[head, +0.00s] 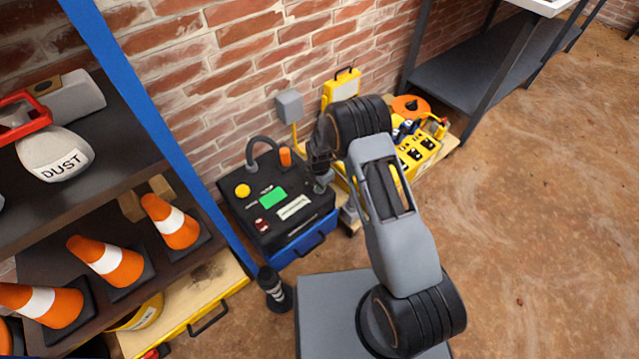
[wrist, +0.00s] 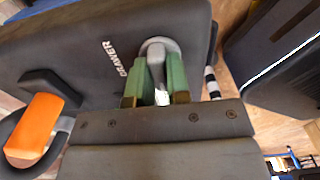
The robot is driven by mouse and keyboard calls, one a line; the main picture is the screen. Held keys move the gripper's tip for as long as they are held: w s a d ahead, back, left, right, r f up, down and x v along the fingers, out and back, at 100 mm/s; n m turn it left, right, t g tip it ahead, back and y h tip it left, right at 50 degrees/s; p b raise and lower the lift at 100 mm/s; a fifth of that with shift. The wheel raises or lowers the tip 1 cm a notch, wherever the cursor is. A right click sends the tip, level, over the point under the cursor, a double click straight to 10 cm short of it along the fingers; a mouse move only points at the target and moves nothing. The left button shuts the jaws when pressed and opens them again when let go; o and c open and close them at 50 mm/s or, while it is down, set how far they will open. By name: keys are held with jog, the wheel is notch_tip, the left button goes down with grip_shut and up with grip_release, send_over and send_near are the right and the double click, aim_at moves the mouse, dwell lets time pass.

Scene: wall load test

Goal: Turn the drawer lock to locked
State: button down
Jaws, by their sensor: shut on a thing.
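The drawer lock is a grey round plate with a grey turning knob (wrist: 156,58), beside the word DRAWER on a dark panel (wrist: 60,45). In the wrist view my gripper (wrist: 159,82) has its two green-padded fingers on either side of the knob, shut on it. The knob's long side runs roughly up and down in that view. No locked or unlocked mark is readable. In the head view the panel is the black top of a blue-bodied machine (head: 268,212). My gripper (head: 320,178) is at its right edge, and the lock is mostly hidden there.
An orange knob (wrist: 35,125) shows near my gripper in the wrist view. The machine's front has a drawer handle (head: 306,245). A blue-posted shelf with orange cones (head: 108,261) stands left. A yellow box (head: 416,155) stands right, by the brick wall. Floor at right is open.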

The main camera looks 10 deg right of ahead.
jog(key=shift+w+r, duration=0.1)
jog(key=shift+w, duration=0.05)
jog(key=c, duration=1.1)
grip_release()
notch_tip(320, 180, up, 14)
jog(key=p, duration=0.4)
